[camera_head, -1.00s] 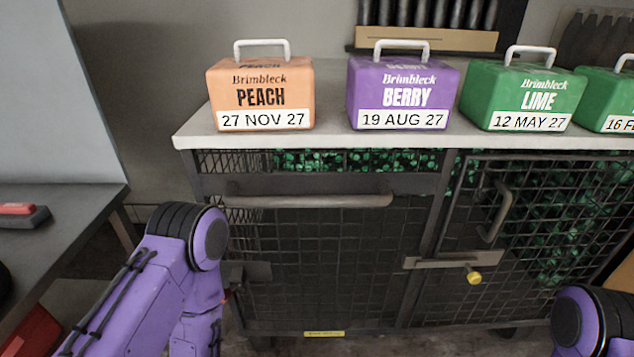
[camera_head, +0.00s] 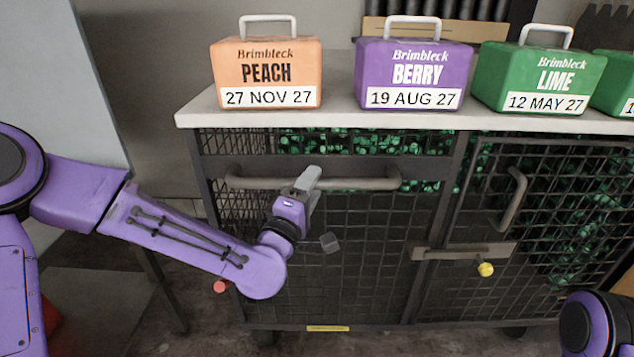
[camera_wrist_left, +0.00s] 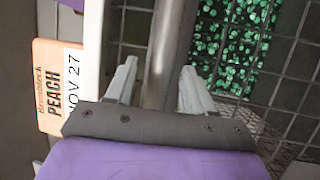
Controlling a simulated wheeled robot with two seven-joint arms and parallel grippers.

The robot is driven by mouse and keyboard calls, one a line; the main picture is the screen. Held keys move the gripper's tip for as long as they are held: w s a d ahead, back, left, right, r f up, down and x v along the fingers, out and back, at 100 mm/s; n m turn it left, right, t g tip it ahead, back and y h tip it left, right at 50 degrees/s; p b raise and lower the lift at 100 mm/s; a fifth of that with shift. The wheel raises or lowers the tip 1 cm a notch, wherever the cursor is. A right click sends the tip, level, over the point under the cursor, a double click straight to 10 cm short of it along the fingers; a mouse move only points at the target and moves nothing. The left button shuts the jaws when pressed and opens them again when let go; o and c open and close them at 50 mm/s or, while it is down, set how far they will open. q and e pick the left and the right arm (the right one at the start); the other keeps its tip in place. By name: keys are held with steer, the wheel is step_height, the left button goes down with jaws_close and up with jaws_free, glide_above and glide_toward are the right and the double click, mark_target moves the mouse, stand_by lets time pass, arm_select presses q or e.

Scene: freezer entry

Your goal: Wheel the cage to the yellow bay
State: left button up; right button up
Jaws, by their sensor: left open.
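The cage (camera_head: 436,218) is a dark wire-mesh box with a pale top, filled with green items behind the mesh. A grey horizontal handle bar (camera_head: 365,183) runs along its upper left front. My left gripper (camera_head: 309,188) is at this bar, near its middle. In the left wrist view the bar (camera_wrist_left: 168,50) passes between the two spread fingers (camera_wrist_left: 160,88); the jaws are open around it. My right arm shows only as a purple and black link at the lower right; its gripper is out of view. The yellow bay is not in view.
On the cage top (camera_head: 340,118) stand a peach box (camera_head: 266,75), a purple berry box (camera_head: 415,75) and green lime boxes (camera_head: 540,80). A latch with a yellow knob (camera_head: 486,269) and a vertical handle (camera_head: 514,200) sit on the right door.

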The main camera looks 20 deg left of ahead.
arm_select(q)
steer(key=x, duration=0.3)
steer(key=shift+c, duration=0.4)
jaws_close()
